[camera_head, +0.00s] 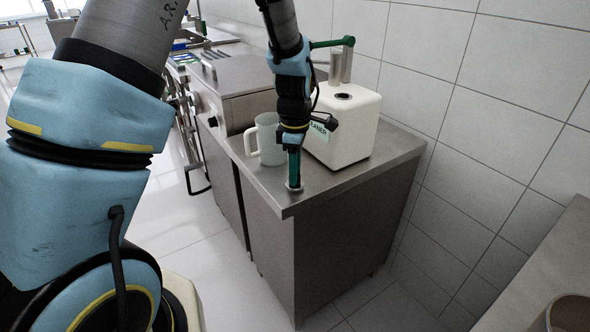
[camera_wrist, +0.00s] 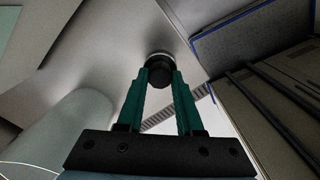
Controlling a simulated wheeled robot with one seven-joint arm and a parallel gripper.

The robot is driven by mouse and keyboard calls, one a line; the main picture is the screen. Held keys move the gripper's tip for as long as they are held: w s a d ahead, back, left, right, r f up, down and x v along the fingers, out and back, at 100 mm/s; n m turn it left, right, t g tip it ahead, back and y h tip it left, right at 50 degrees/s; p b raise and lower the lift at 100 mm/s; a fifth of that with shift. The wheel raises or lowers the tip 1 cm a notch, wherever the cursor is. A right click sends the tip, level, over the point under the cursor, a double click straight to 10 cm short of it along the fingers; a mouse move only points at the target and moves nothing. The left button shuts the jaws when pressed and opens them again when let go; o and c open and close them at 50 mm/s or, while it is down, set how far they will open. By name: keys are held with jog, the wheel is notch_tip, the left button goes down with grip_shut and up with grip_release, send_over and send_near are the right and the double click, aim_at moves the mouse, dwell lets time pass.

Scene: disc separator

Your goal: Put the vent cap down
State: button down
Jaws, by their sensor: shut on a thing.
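The vent cap is a small dark, round piece with a pale metal rim (camera_wrist: 158,62), held between the green fingertips of my gripper (camera_wrist: 159,84) in the wrist view. In the head view my gripper (camera_head: 294,178) points straight down at the near corner of the steel counter (camera_head: 322,193). The cap shows there only as a small pale ring (camera_head: 294,187) under the fingertips, at the counter top. I cannot tell whether it touches the surface.
A pale jug with a handle (camera_head: 268,138) stands close to the left of my gripper. The separator has a green-handled lever (camera_head: 333,42) above a metal cylinder. The counter's front edge is very near my gripper. A tiled wall (camera_head: 470,125) is behind.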

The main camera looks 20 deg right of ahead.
jog(key=shift+f, duration=0.15)
jog(key=c, duration=0.6)
grip_release()
jog(key=shift+o, duration=0.2)
notch_tip(320, 180, up, 12)
jog(key=b, duration=0.1)
jog(key=s+a+f+m, duration=0.1)
jog(key=a+m, duration=0.5)
jog(key=a, duration=0.9)
jog(key=s+a+f+m+t, duration=0.1)
jog(key=a+m, duration=0.5)
jog(key=a, duration=0.9)
jog(key=shift+s+f+t, duration=0.3)
jog(key=shift+s+f, duration=0.2)
jog(key=shift+s, duration=0.5)
jog(key=shift+a, duration=0.1)
